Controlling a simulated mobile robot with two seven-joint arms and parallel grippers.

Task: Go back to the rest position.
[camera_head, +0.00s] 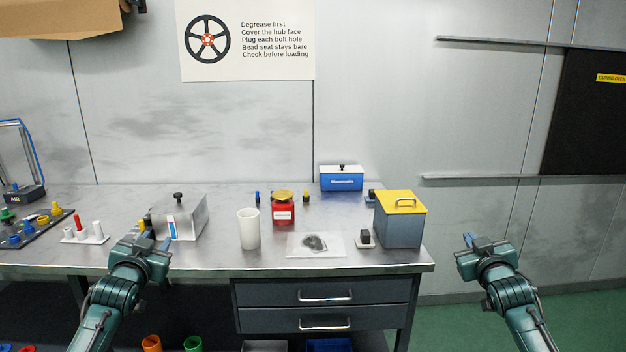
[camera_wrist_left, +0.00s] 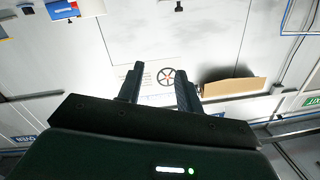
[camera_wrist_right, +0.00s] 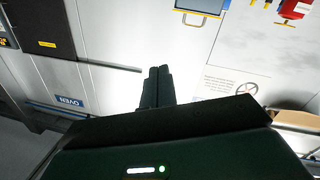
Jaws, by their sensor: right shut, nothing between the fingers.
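My left gripper (camera_head: 154,240) is raised in front of the table's front edge at the left in the head view. In the left wrist view its two fingers (camera_wrist_left: 158,80) stand apart with nothing between them, so it is open. My right gripper (camera_head: 472,241) is raised to the right of the table's right end in the head view. In the right wrist view its fingers (camera_wrist_right: 157,74) are together and hold nothing. Both arms come up from the bottom of the head view and touch nothing that I can see.
The steel table (camera_head: 340,262) bears a metal box (camera_head: 188,220), a white cup (camera_head: 248,230), a red jar (camera_head: 283,213), a blue box (camera_head: 342,182) and a grey bin with yellow lid (camera_head: 400,228). Green floor (camera_head: 590,315) is clear at the right.

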